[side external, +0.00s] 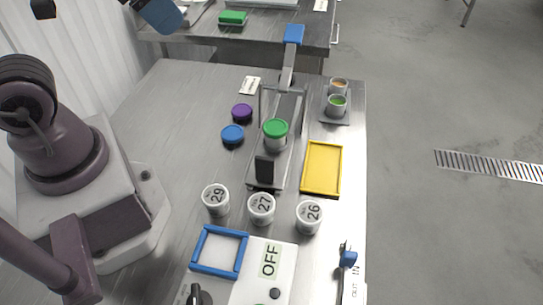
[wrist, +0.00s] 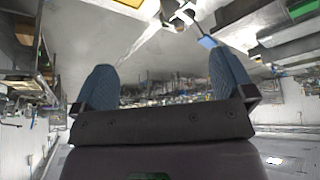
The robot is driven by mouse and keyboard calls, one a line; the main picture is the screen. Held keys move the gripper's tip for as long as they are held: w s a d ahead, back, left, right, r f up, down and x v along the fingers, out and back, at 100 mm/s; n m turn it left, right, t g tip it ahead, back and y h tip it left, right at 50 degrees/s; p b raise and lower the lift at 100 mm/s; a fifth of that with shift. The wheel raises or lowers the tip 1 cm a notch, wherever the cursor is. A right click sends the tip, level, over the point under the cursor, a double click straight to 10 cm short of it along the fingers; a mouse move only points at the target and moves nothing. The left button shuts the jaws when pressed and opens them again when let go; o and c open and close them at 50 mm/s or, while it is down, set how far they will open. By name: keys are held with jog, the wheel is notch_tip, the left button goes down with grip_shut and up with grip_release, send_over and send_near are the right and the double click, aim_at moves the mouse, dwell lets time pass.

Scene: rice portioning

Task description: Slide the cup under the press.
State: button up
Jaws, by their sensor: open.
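The press (side external: 287,76) stands in the middle of the steel table, with a raised lever ending in a blue handle (side external: 293,34). A white cup with a green lid (side external: 275,128) stands upright on the press's narrow track, on the near side of its upright frame. A dark upright block (side external: 263,168) stands at the track's near end. My gripper (wrist: 162,72) is open in the wrist view, with two blue pads wide apart and nothing between them. It is away from the cup; a blue part of my arm shows at the top left of the side view.
White cups marked 29 (side external: 215,199), 27 (side external: 261,208) and 26 (side external: 309,216) stand near the track's front. A blue lid (side external: 232,134) and a purple lid (side external: 242,112) lie left. A yellow tray (side external: 308,190) lies right. A blue-framed scale (side external: 196,246) is nearest. The table's left is clear.

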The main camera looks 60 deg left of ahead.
jog(key=c, duration=0.3)
jog(key=shift+d+f, duration=0.15)
jog(key=shift+d, duration=0.2)
jog(key=c, duration=0.3)
jog(key=d+f+g, duration=0.1)
jog(key=w+d+f+g+h, duration=0.1)
jog(key=f, duration=0.1)
jog(key=w+d+f+m+g, duration=0.1)
jog(key=d+f, duration=0.1)
jog(key=shift+w+d, duration=0.1)
jog(key=shift+w, duration=0.05)
jog(key=c, duration=0.6)
jog(key=shift+o, duration=0.2)
jog(key=n+g+y, duration=0.1)
jog(key=n+g, duration=0.2)
jog(key=n, duration=2.5)
send_near(265, 158)
jog(key=f, duration=1.1)
jog(key=shift+s, duration=0.2)
